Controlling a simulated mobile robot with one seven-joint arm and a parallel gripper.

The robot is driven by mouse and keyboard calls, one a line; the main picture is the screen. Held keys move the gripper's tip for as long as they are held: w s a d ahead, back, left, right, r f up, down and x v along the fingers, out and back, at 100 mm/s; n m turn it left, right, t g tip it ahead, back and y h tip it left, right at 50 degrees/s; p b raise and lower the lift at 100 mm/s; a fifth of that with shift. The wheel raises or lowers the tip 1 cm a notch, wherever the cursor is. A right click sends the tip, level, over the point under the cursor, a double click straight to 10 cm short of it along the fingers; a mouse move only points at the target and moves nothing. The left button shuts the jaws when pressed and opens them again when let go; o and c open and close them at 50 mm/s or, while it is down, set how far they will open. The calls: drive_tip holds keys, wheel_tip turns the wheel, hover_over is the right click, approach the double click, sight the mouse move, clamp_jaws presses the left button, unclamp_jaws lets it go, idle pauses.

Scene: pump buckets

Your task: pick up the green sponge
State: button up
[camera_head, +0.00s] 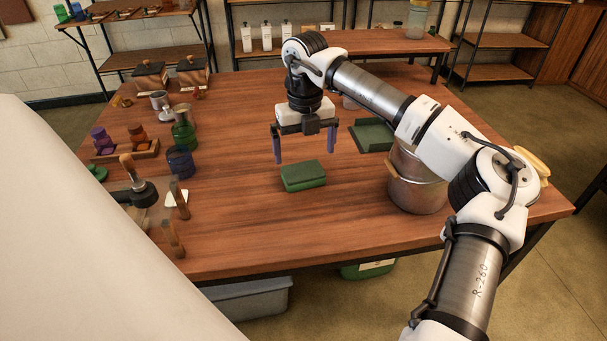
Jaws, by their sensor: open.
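The green sponge (303,176) is a dark green block lying flat on the wooden table (240,225), near the middle. My gripper (305,160) hangs above and slightly behind the sponge, pointing down. Its two purple-blue fingers are wide apart, with nothing between them. The gap between fingertips and sponge is hard to judge from this single view. The sponge is fully in view.
A metal bucket (417,190) stands right of the sponge, partly behind my arm, with a green tray (372,134) behind it. On the left stand a blue cup (181,161), a green bottle (183,133) and wooden-handled tools (178,200). Table around the sponge is clear.

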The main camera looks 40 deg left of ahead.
sight(303, 171)
drive_tip(key=shift+a+f+p, duration=0.15)
drive_tip(key=shift+f+p, duration=0.1)
drive_tip(key=shift+f, duration=1.2)
drive_tip(key=shift+a+f+p, duration=0.1)
drive_tip(key=shift+f+p, duration=0.1)
drive_tip(key=shift+f, duration=1.25)
drive_tip(key=c, duration=0.8)
